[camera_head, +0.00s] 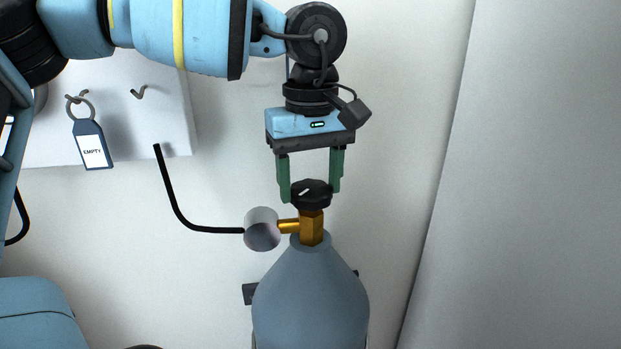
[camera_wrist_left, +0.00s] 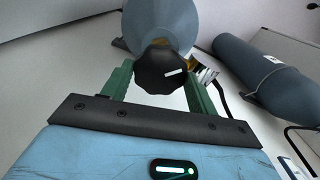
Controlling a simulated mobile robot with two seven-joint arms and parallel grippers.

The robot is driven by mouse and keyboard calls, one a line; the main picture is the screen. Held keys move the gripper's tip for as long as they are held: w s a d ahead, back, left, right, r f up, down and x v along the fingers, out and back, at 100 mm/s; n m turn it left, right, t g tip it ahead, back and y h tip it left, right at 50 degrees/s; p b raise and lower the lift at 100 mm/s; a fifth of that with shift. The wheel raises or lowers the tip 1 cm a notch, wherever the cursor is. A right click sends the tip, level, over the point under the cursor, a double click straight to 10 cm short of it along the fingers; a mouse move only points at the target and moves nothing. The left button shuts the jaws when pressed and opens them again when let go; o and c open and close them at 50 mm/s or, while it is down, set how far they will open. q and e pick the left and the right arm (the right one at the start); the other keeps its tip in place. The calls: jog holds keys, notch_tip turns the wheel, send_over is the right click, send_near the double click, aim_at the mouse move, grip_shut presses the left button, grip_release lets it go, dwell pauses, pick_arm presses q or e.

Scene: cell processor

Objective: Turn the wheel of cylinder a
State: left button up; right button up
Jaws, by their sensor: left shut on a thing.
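The black wheel (camera_head: 311,192) with a white mark sits on the brass valve (camera_head: 312,228) of a grey-blue cylinder (camera_head: 311,295) in the head view. My left gripper (camera_head: 312,192) comes down from above with its green fingers on either side of the wheel, shut on it. In the left wrist view, the wheel (camera_wrist_left: 162,70) lies between the fingertips, its white mark facing the camera. No letter on this cylinder shows. My right gripper is in neither view.
A round gauge (camera_head: 262,229) and a black hose (camera_head: 178,205) join the valve's left side. A tag reading EMPTY (camera_head: 92,150) hangs from a hook on a white board. A second cylinder (camera_wrist_left: 270,75) shows in the left wrist view. The wall at right is bare.

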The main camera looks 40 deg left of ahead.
aim_at(311, 188)
pick_arm(q)
jog(key=m, duration=0.4)
jog(key=shift+m, duration=0.3)
jog(key=m, duration=0.4)
jog(key=shift+m, duration=0.3)
jog(key=o, duration=1)
jog(key=shift+r+p, duration=0.3)
jog(key=shift+r, duration=3.65)
